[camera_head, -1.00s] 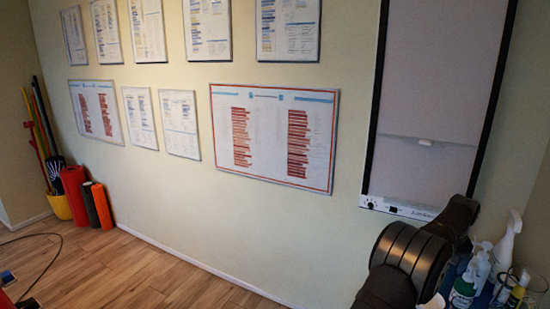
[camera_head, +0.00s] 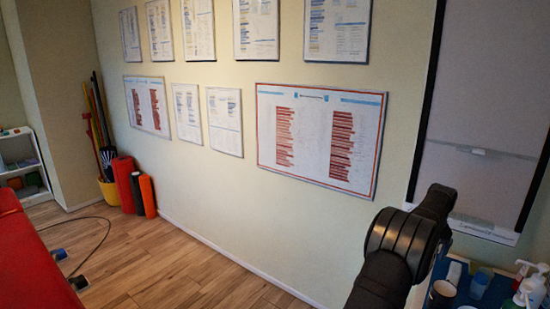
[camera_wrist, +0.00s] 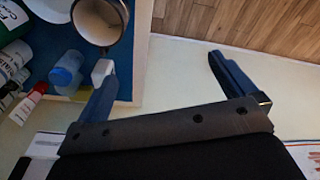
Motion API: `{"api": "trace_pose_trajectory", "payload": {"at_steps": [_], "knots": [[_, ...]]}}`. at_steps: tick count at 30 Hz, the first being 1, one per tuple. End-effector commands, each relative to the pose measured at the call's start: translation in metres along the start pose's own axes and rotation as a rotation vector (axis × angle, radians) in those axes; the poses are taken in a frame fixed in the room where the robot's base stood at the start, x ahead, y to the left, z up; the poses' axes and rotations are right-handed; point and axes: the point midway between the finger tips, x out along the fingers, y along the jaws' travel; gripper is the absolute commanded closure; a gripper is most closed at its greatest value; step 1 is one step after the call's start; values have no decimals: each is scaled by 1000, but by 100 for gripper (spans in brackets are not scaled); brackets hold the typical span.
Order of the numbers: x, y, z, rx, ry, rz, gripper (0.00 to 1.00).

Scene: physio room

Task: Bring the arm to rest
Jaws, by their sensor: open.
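My gripper (camera_wrist: 160,66) shows in the wrist view with its two dark blue fingers wide apart and nothing between them. The left finger, with a pale tip, overlaps the rim of a blue-floored tray or cart top (camera_wrist: 139,60). The right finger is over pale wall and wood floor. In the head view my black arm rises at the lower right, in front of the wall; the gripper itself cannot be made out there.
A mug (camera_wrist: 98,20), a blue cup (camera_wrist: 66,70) and bottles (camera_wrist: 15,60) stand near the left finger. In the head view, pump bottles (camera_head: 530,292) stand right of my arm.

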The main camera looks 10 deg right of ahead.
Motion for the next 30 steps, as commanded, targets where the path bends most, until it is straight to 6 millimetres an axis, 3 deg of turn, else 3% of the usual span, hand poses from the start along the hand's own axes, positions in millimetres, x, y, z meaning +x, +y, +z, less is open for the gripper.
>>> {"api": "trace_pose_trajectory", "payload": {"at_steps": [15,30], "knots": [[5,-98,-39,-100,-1,-12,0],[7,-195,-63,-191,-2,-23,0]]}}
